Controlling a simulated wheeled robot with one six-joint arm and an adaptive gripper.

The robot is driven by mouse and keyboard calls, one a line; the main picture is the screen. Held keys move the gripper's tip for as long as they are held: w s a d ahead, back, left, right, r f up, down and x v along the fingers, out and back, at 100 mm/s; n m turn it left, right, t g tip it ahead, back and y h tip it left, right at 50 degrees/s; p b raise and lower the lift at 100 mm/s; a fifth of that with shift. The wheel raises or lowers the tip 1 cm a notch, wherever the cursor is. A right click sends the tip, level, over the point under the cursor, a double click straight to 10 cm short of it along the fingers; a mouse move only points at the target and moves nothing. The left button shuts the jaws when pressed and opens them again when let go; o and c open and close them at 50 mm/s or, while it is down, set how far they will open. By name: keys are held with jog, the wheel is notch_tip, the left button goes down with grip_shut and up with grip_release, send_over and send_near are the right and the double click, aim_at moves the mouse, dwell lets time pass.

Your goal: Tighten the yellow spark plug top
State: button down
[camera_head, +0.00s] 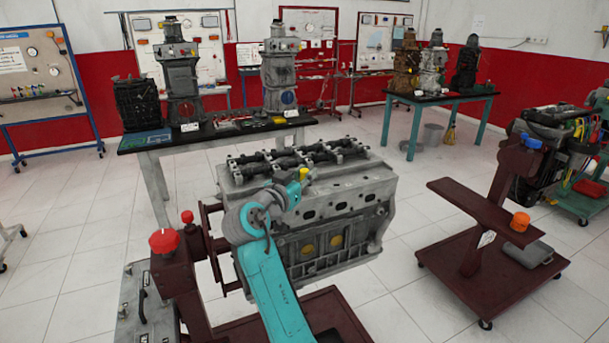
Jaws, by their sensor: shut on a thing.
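The yellow spark plug top (303,173) shows as a small yellow piece at the near top edge of the grey engine block (345,205). My gripper (301,181) is at the yellow top, at the end of my teal arm, and is shut on it. The fingers are small and partly hidden by my wrist, so the exact grip and how far the plug sits in the block cannot be told.
The engine block sits on a dark red stand with a red knob (164,241). A dark red stand (475,225) with an orange knob is at right. A table (150,142) with engines stands behind. Tiled floor (390,310) between the stands is clear.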

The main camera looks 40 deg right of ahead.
jog(key=shift+f, duration=0.1)
dwell(0.4)
jog(key=c, duration=0.9)
grip_release()
jog(key=shift+c, duration=0.2)
jog(key=v, duration=1.2)
jog(key=shift+w, duration=0.15)
